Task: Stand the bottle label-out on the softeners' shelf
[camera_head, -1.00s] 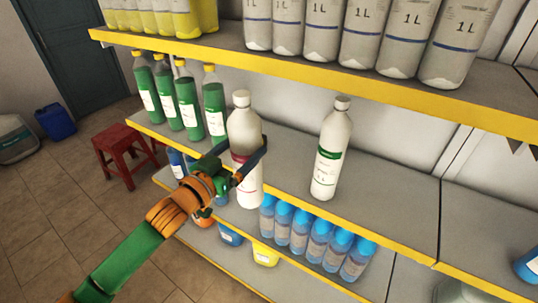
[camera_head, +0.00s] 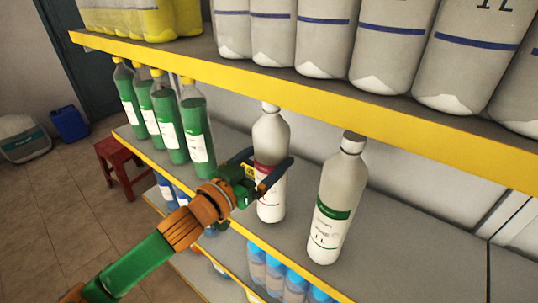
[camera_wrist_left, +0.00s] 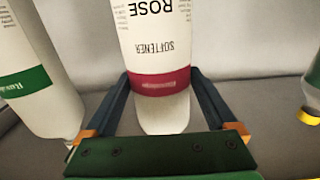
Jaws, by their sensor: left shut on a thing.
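The white softener bottle (camera_head: 270,135) has a pale cap and a label with a dark red band. It stands upright over the middle shelf (camera_head: 228,155), between the green bottles and a white bottle with a green band (camera_head: 337,200). My left gripper (camera_head: 268,172) is shut on it from the front. In the left wrist view the bottle (camera_wrist_left: 160,60) is between the fingers, and its label, reading "ROSE SOFTENER", faces my wrist. Whether its base touches the shelf I cannot tell. My right gripper is not in view.
Several green bottles (camera_head: 196,130) with yellow caps stand left on the same shelf. Large grey bottles (camera_head: 325,40) fill the shelf above, whose yellow edge (camera_head: 300,88) overhangs. Blue-capped bottles (camera_head: 275,270) stand below. The shelf right of the green-band bottle is bare.

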